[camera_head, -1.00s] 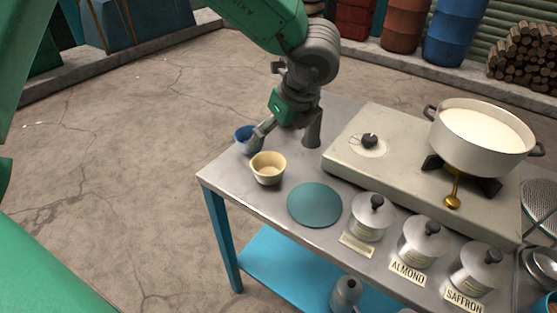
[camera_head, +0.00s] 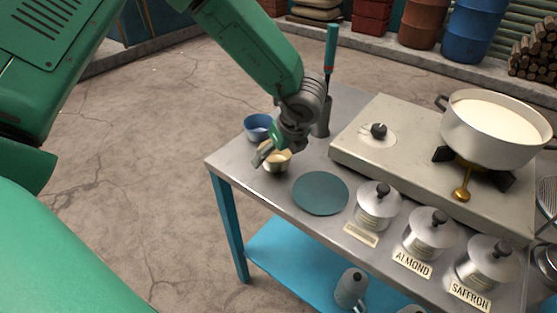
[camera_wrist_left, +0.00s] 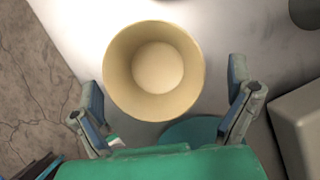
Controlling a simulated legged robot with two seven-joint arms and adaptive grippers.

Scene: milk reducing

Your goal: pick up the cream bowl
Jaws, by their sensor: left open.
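The cream bowl (camera_head: 278,163) stands upright on the metal table near its left end, partly hidden by my left gripper in the head view. In the left wrist view the cream bowl (camera_wrist_left: 154,70) looks empty and lies ahead of the gripper, between the lines of its two fingers. My left gripper (camera_head: 267,157) is open and above the bowl. In the left wrist view its fingers (camera_wrist_left: 165,108) are spread wide, with nothing held between them. I cannot tell whether a finger touches the rim. My right gripper is not in view.
A blue bowl (camera_head: 258,127) stands just behind the cream bowl. A teal round mat (camera_head: 321,193) lies to the right. The stove (camera_head: 400,150) carries a pot of milk (camera_head: 497,125). Lidded canisters (camera_head: 378,207) line the front edge. A grey holder (camera_head: 321,120) with a tool stands behind.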

